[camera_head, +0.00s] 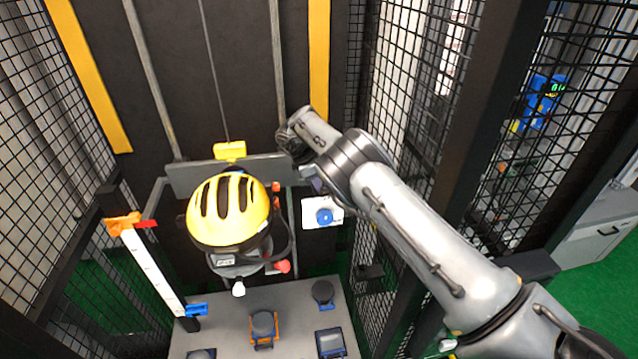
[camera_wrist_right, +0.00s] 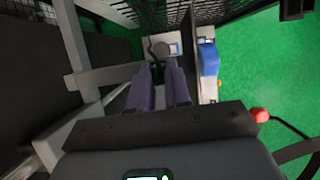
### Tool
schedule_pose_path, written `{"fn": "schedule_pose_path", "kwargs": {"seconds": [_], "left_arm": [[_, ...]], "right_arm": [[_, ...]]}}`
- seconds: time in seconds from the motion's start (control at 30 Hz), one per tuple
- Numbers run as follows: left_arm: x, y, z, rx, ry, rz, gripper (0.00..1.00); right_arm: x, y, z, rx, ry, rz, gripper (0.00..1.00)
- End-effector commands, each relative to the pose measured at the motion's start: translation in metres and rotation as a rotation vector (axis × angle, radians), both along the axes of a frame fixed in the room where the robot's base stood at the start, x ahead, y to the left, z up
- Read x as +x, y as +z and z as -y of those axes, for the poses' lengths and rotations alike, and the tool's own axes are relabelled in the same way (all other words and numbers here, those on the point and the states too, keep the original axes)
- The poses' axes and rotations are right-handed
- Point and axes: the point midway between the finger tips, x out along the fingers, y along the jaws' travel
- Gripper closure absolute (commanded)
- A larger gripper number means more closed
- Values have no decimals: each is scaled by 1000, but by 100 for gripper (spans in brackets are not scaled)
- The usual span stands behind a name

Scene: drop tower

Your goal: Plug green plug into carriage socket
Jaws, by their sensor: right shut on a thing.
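My right arm comes in from the right, and its gripper (camera_head: 316,182) is beside the grey carriage crossbar (camera_head: 186,180), at its right end. In the right wrist view the two purple-grey fingers (camera_wrist_right: 160,90) are close together, shut on a small, mostly hidden thing. It looks like the green plug, with a dark cable rising from it. The carriage carries a yellow helmet (camera_head: 228,208) on a dark headform. I cannot make out the carriage socket in either view. My left gripper is not in view.
A white panel with a blue knob (camera_head: 324,216) is just below my right gripper. The grey base plate (camera_head: 290,297) holds several dark pads. A white scale post (camera_head: 153,268) stands left. Mesh walls close both sides. A red knob (camera_wrist_right: 261,115) is right in the wrist view.

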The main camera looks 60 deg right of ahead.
Motion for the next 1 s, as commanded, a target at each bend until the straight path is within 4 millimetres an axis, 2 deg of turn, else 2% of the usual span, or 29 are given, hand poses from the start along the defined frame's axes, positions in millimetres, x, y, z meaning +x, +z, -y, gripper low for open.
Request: {"fn": "schedule_pose_path", "kwargs": {"seconds": [0.67, 0.7, 0.8, 0.87, 1.0], "left_arm": [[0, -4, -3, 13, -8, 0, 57], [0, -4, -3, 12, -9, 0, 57], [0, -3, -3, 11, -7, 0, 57], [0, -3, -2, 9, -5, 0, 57], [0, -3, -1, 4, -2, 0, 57]], "right_arm": [[0, -5, 0, 0, 0, 0, 99], [0, -4, 0, 0, 0, 0, 78], [0, -4, 0, 0, 0, 0, 62], [0, -4, 0, 0, 0, 0, 53], [0, -4, 0, 0, 0, 0, 53]]}}
